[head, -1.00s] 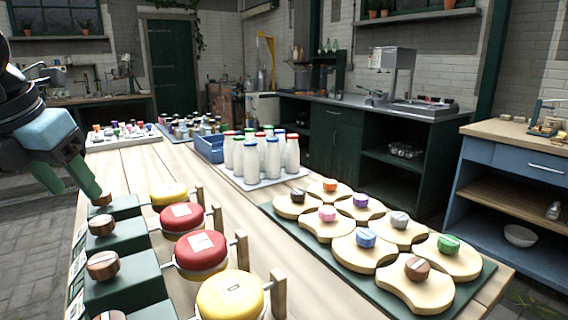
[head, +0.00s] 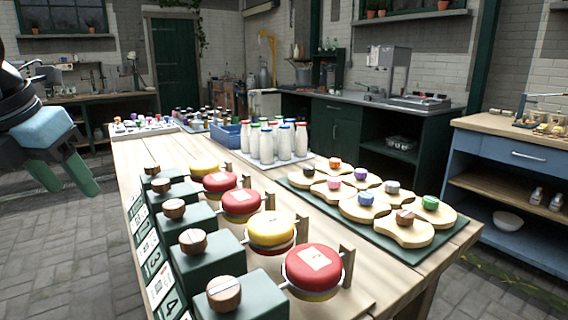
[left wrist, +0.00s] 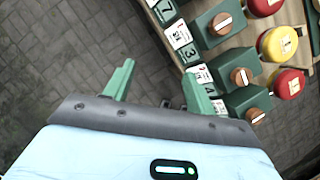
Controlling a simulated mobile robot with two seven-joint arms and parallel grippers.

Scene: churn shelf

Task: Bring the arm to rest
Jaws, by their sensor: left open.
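My left gripper (head: 76,178) is at the left edge of the head view, in the air left of the long wooden table (head: 128,158). Its green fingers are apart with nothing between them. In the left wrist view the open fingers (left wrist: 158,92) hang over the paved floor, beside the row of dark green boxes (left wrist: 243,103) with wooden knobs. My right gripper is in neither view.
Several green boxes (head: 213,257) with numbered cards line the table's left edge, beside red and yellow round drums (head: 313,268). White bottles (head: 285,143) stand behind. A green mat (head: 400,250) holds wooden pieces. The floor (head: 60,265) left of the table is clear.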

